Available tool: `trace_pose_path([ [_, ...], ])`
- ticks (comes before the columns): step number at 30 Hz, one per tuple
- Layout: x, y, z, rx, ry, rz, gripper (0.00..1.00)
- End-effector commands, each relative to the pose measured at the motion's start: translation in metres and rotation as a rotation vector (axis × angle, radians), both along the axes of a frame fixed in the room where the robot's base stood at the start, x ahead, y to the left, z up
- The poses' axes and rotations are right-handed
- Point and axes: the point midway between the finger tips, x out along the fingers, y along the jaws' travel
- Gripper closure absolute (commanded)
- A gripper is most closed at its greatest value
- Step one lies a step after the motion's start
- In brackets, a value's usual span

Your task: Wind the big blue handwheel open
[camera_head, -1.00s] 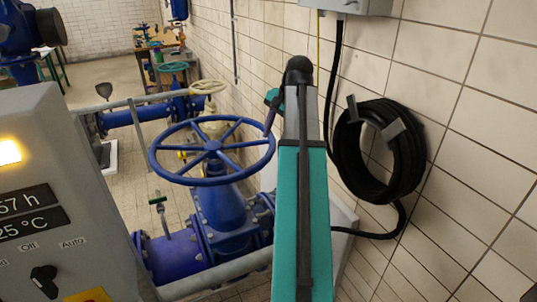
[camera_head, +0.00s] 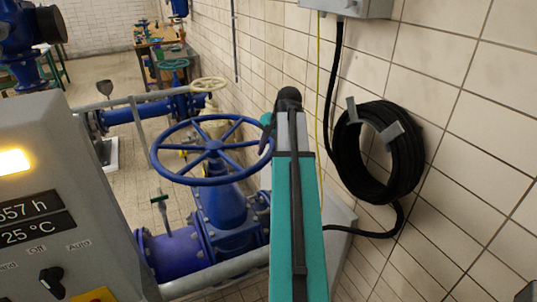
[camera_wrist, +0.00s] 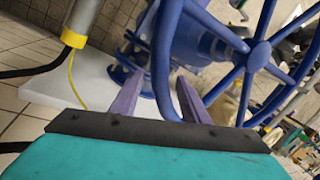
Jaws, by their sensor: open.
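The big blue handwheel (camera_head: 213,146) is a spoked ring on top of a blue valve (camera_head: 228,215), left of my arm in the head view. Its spokes and rim also fill the upper right of the wrist view (camera_wrist: 258,55). My gripper (camera_wrist: 160,78) is open, with its two purple fingers spread. In the wrist view the near part of the rim passes between the fingers. I cannot tell whether either finger touches it. In the head view my gripper (camera_head: 266,134) is at the rim's right side, partly hidden by my own arm.
A grey control cabinet (camera_head: 60,190) stands close on the left. A tiled wall with a coiled black hose (camera_head: 345,160) is on the right. A cream handwheel (camera_head: 209,85) and a workbench (camera_head: 160,52) are farther back. A grey pipe (camera_head: 225,274) runs in front of the valve.

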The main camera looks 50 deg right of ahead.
Motion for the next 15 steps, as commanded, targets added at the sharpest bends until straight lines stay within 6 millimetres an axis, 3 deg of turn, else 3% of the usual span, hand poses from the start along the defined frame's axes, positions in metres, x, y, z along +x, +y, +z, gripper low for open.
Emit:
trace_pose_path([
  [10,0.0006,-0.0001,-0.0022,0.0,0.0,0.0,0.58],
  [11,0.0003,-0.0004,-0.0022,0.0,0.0,-0.001,0.6],
  [15,-0.0002,-0.0007,-0.0022,0.0,0.0,-0.001,0.83],
])
